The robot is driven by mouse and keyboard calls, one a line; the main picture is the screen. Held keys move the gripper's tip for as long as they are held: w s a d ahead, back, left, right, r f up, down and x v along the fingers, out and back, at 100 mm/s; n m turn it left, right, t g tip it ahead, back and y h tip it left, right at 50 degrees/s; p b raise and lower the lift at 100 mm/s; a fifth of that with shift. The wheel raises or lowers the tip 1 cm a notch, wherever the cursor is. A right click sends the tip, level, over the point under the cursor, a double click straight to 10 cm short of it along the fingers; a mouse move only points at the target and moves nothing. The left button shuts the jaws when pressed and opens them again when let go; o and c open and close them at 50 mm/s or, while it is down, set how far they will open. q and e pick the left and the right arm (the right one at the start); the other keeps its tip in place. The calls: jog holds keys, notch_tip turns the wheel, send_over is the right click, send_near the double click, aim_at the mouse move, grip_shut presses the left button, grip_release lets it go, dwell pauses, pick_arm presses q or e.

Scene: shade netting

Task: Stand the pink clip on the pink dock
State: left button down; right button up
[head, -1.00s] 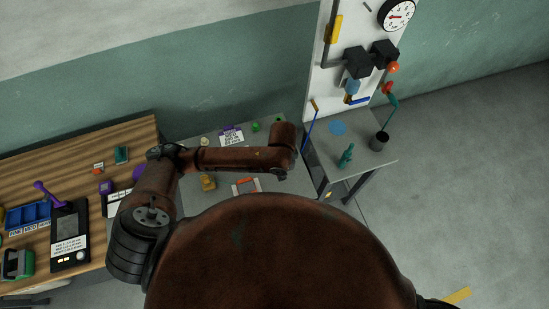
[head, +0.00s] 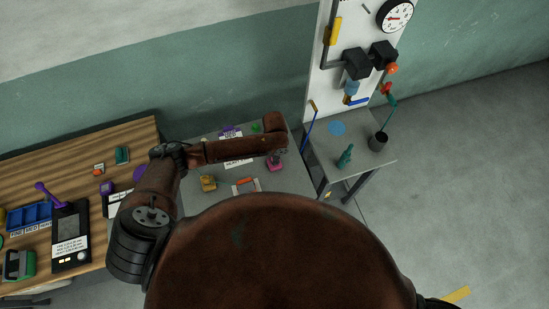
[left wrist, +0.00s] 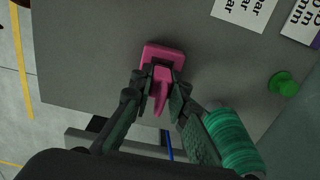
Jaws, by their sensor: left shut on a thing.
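My left gripper (left wrist: 162,77) is shut on the pink clip (left wrist: 160,98), which sits between the two dark fingers in the left wrist view. The wider pink dock (left wrist: 160,52) lies just beyond the fingertips on the grey table. The clip and dock overlap in this view, so I cannot tell whether they touch. In the head view, pink (head: 276,164) shows just below the end of my left arm, which hides most of the gripper. My right gripper is not in view.
A green reel (left wrist: 232,140) stands right of the fingers, and a green knob (left wrist: 285,84) is farther right. White labels (left wrist: 240,12) lie near the dock. An orange-handled item (head: 243,183) and a yellowish item (head: 208,183) are on the grey table. A wooden bench (head: 75,150) stands left.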

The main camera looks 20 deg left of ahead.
pick_arm(q)
jog(key=shift+f, duration=0.3)
jog(key=c, duration=1.8)
grip_release()
jog(key=shift+f, duration=0.15)
jog(key=shift+c, duration=0.2)
notch_tip(320, 180, up, 12)
jog(key=shift+r, duration=0.15)
